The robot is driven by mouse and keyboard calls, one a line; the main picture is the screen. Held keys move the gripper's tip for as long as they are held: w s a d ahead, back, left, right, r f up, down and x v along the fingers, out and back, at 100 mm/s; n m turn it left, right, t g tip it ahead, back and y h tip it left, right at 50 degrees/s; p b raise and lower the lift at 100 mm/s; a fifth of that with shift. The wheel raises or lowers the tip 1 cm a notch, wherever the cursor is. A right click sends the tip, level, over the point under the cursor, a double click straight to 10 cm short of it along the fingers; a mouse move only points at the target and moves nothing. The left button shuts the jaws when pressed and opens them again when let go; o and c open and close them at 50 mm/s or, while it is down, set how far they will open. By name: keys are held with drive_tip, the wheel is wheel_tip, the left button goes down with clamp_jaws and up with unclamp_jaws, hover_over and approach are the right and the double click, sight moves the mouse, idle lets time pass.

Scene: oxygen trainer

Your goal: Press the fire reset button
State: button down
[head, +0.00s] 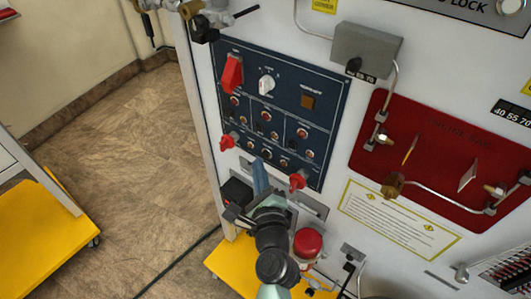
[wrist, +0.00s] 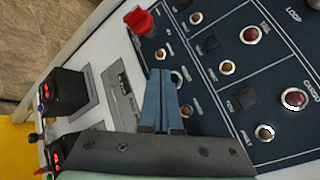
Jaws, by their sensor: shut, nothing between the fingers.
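The dark blue control panel (head: 255,88) is on the white cabinet's front. It carries a red switch cover (head: 232,72), a white rotary knob (head: 266,84), a brown square button (head: 308,102) and rows of small round lamps or buttons. Labels are too small to read, so I cannot tell which one is the fire reset button. My gripper (head: 259,163) is shut and empty in front of the panel's lower edge. In the wrist view its blue fingertips (wrist: 161,73) are over the panel's lower part, near a red knob (wrist: 140,20). They hide some controls; contact cannot be told.
A red domed button (head: 307,243) is below, beside my arm. A red plate (head: 440,150) with pipes is at right. Open floor (head: 130,150) lies at left, with a yellow cart base (head: 45,235).

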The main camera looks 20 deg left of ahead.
drive_tip(key=s, duration=0.1)
drive_tip(key=s+a+p, duration=0.1)
drive_tip(key=s, duration=0.2)
drive_tip(key=shift+s+a, duration=0.35)
drive_tip(key=shift+a, duration=0.05)
idle(0.8)
